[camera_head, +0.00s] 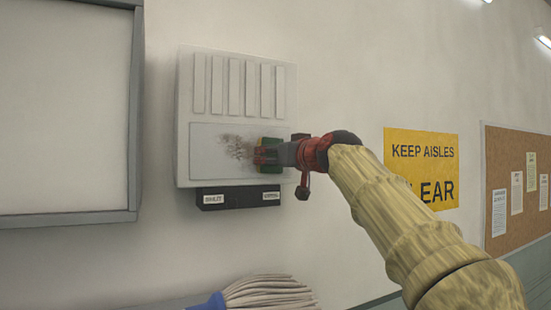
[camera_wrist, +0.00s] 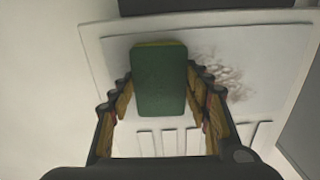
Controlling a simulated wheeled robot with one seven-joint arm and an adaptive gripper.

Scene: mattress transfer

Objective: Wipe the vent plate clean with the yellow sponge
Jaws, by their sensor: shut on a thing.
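The vent plate (camera_head: 188,120) is a pale wall panel with upright slats above a smooth lower panel (camera_head: 215,165). A brown smudge (camera_head: 237,148) marks the lower panel; it also shows in the wrist view (camera_wrist: 236,82), right of the sponge. My gripper (camera_head: 266,154) is shut on the sponge (camera_wrist: 160,82), at the right part of the lower panel. The sponge shows a dark green face with a thin yellow edge in the wrist view; in the head view (camera_head: 271,142) my fingers partly hide it. I cannot tell whether it touches the panel.
A black labelled box (camera_head: 238,198) sits just under the plate. A grey-framed board (camera_head: 138,110) is on the left. A mop head (camera_head: 268,291) is below. A yellow sign (camera_head: 420,143) and a cork board (camera_head: 508,230) are on the right wall.

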